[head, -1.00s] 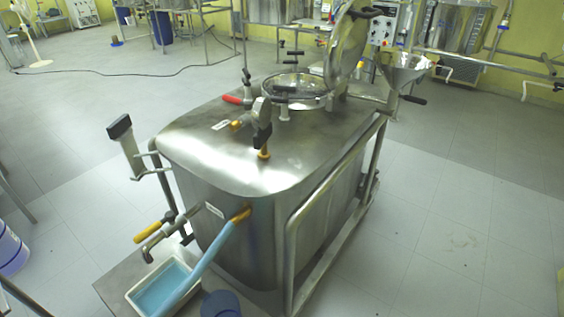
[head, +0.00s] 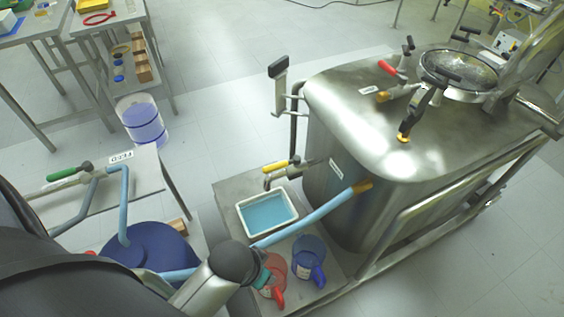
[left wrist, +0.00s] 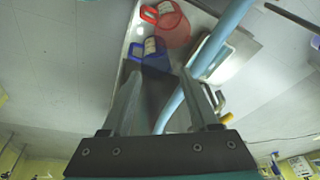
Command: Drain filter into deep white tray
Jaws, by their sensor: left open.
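The steel filter vessel (head: 400,120) stands at the right in the head view. A tap with a yellow handle (head: 280,165) is at its lower left side. Below the tap, the deep white tray (head: 246,228) holds light blue liquid; it also shows in the left wrist view (left wrist: 238,50). My left arm comes in at the lower left of the head view, its hand mostly hidden behind the dark wrist. In the left wrist view, my left gripper (left wrist: 160,78) is open and empty, with the jugs beyond its fingers. My right gripper is out of view.
A blue jug (head: 309,255) and a red jug (head: 270,278) stand in front of the tray. A blue hose (head: 310,218) runs from the vessel past the tray. A dark blue drum (head: 150,248) and side bench (head: 145,180) lie left.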

